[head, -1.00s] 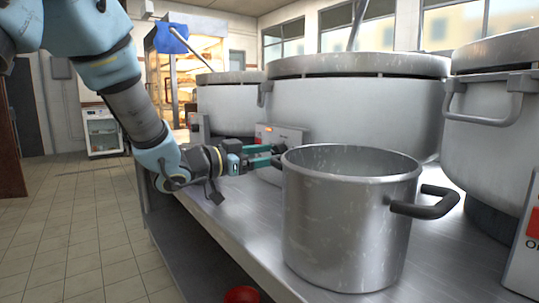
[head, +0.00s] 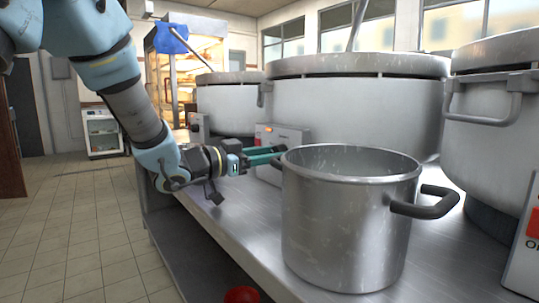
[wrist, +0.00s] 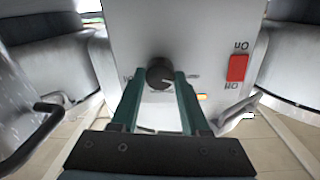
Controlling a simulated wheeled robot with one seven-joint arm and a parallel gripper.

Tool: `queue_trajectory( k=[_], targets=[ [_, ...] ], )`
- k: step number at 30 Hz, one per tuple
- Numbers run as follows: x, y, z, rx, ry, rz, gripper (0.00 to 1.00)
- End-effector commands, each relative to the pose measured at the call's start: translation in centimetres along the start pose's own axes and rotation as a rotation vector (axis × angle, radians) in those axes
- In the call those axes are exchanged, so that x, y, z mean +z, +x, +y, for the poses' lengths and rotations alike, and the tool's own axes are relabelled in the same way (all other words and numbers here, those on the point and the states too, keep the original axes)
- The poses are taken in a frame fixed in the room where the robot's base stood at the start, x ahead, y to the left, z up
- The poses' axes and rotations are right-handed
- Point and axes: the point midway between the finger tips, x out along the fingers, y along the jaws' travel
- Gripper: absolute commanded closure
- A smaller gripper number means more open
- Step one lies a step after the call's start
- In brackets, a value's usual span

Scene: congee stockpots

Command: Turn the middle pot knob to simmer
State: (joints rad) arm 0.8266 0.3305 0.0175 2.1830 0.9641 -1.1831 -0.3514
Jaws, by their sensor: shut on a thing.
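The middle pot (head: 355,110) is a large lidded grey stockpot. At its base is a pale control box (head: 265,135) with a lit orange-red mark. In the wrist view the box front (wrist: 205,35) appears upside down, with a dark round knob (wrist: 160,73) and a red On/Off switch (wrist: 237,68). My gripper (head: 276,154) reaches the box from the left, and its green fingers are shut on the knob. In the wrist view the fingertips (wrist: 160,78) lie on either side of the knob. The printing round the knob is partly hidden and too small to read.
An open steel pot (head: 345,225) with dark handles stands on the counter (head: 225,225) close to my gripper, in front of the box. Other lidded stockpots stand left (head: 228,105) and right (head: 490,150). Open tiled floor lies left of the counter.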

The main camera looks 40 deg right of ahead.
Motion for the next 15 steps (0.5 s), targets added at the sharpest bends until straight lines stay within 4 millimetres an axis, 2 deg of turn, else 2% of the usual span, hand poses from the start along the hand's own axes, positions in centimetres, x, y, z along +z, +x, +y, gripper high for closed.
queue_trajectory(
  k=[8,15],
  targets=[
    [0.17,-0.01,0.05,0.001,0.076,-0.002,1.00],
    [0.34,-0.05,0.05,0.002,0.251,-0.010,1.00]
  ],
)
